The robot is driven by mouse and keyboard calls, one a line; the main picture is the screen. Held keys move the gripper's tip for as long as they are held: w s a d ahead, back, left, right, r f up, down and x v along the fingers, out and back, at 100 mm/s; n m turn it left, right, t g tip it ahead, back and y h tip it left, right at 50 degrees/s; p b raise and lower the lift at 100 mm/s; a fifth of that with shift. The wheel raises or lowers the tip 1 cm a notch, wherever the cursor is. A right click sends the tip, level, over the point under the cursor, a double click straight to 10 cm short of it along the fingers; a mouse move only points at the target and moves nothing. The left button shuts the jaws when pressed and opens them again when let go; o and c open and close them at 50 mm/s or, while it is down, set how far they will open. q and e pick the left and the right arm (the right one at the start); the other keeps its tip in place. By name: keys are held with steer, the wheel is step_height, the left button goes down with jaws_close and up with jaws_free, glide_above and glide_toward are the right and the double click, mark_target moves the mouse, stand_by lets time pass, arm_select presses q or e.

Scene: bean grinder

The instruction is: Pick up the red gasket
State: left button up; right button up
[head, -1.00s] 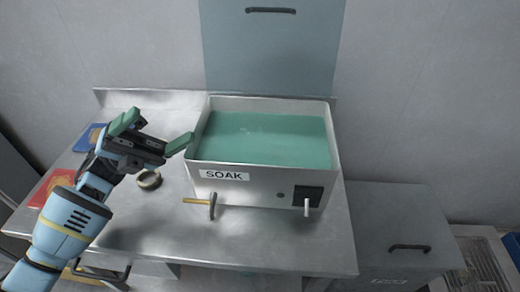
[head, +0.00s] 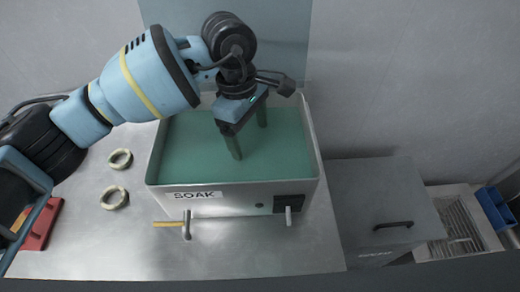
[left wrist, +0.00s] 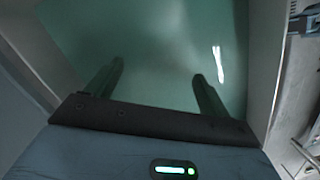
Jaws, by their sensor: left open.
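No red gasket can be made out in either view. My left gripper (head: 249,140) is over the tank marked SOAK (head: 240,203), pointing down at its green liquid (head: 190,150). Its two green fingers are spread apart with nothing seen between them. In the left wrist view the gripper (left wrist: 158,70) is open above or in the murky liquid (left wrist: 150,30); I cannot tell whether the tips touch it. Two pale rings, one farther back (head: 120,159) and one nearer (head: 114,198), lie on the metal table left of the tank. My right gripper is not in view.
A red tray (head: 42,226) sits at the table's left, partly behind my arm. A grey bin (head: 385,215) and a drain rack (head: 460,225) stand right.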

mark_target(251, 166)
arm_select(q)
steer(key=shift+s+a+f, duration=0.1)
steer(key=shift+s+f, duration=0.05)
steer(key=shift+f, duration=0.4)
steer(key=shift+s+a+f, duration=0.1)
steer(key=shift+f, duration=0.45)
steer(key=shift+s+f+p, duration=0.1)
steer(key=shift+f+p, duration=0.35)
steer(key=shift+f, duration=2.15)
steer(key=shift+c, duration=0.4)
steer(key=c, duration=1.1)
steer(key=shift+o, duration=0.2)
step_height(251, 166, up, 10)
